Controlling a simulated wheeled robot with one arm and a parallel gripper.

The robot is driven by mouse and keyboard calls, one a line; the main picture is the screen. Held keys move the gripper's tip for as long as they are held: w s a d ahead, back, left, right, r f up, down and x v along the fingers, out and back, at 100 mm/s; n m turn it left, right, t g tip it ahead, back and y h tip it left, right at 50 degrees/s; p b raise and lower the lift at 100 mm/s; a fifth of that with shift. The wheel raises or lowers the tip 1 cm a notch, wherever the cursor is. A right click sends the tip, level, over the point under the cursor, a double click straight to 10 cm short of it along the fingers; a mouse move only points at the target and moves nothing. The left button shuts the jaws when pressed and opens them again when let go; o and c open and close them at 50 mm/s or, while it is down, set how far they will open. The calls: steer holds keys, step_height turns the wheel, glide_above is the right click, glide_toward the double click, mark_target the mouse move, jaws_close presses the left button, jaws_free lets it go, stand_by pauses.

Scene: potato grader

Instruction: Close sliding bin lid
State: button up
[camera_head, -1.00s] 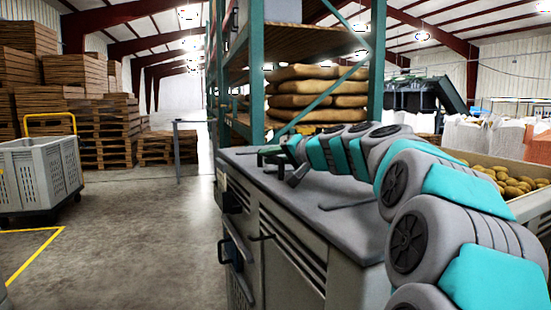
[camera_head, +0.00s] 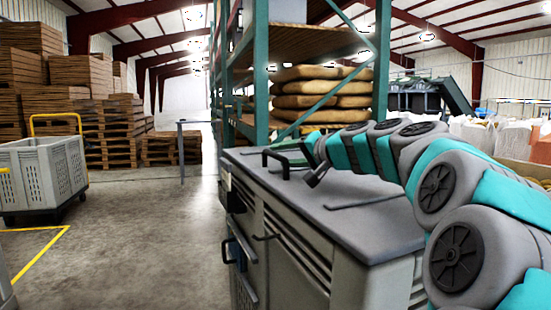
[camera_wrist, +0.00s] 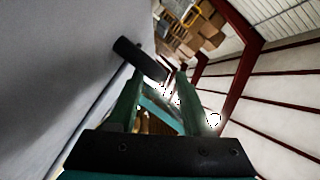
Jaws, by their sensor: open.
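A grey cabinet-like bin (camera_head: 290,235) stands in the right half of the head view, with a flat grey top that looks like the lid (camera_head: 335,190). A black bar handle (camera_head: 285,154) stands up at its far left end. In the wrist view the handle (camera_wrist: 140,58) shows as a dark bar just beyond my gripper (camera_wrist: 158,82). The green fingers are apart, with no object seen between them. Contact with the handle cannot be told.
A thin dark bar (camera_head: 365,201) lies on the grey top. A green rack with sacks (camera_head: 320,88) rises behind the bin. A grey crate cart (camera_head: 45,175) stands at left, with stacked pallets behind. The concrete floor (camera_head: 150,240) between is clear.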

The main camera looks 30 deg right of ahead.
steer(key=shift+v, duration=1.7)
